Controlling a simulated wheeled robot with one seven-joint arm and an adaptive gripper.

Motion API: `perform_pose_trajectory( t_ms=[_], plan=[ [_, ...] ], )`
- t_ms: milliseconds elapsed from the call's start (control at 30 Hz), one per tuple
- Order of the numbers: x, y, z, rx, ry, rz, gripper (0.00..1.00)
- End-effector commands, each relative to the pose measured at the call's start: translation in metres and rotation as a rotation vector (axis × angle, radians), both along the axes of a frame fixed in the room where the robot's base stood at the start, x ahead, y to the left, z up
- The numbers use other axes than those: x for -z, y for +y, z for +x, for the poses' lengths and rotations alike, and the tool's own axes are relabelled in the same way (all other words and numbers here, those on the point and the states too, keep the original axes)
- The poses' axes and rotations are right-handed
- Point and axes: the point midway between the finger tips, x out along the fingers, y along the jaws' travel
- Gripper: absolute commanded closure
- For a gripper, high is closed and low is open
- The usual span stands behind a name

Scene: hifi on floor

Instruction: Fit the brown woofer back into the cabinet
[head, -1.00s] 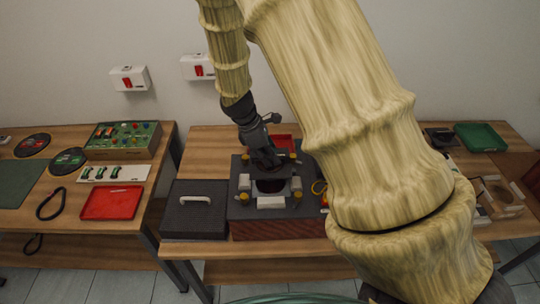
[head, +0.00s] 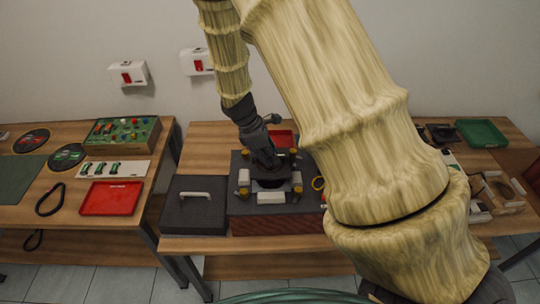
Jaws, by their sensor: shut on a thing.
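The cabinet (head: 290,222) lies on the middle table with its dark grey face up and a reddish-brown side toward me. A dark round opening (head: 268,186) is in its face, ringed by pale blocks and yellow-brown knobs. My gripper (head: 266,172) points down at the far part of this opening. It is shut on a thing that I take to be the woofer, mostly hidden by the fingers. I cannot make out its brown colour, or whether it touches the cabinet.
A dark grey panel with a pale handle (head: 194,196) lies left of the cabinet. A red tray (head: 281,138) is behind it. The left table holds another red tray (head: 110,198) and a green control box (head: 122,136). My arm covers much of the right side.

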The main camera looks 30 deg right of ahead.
Motion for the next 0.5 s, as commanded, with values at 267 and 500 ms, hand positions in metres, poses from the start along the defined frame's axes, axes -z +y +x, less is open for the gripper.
perform_pose_trajectory(
  t_ms=[267, 500],
  plan=[
    [0.006, 0.0, 0.0, 0.0, 0.001, -0.001, 1.0],
    [0.012, 0.0, 0.0, 0.0, 0.0, 0.0, 1.0]
  ],
)
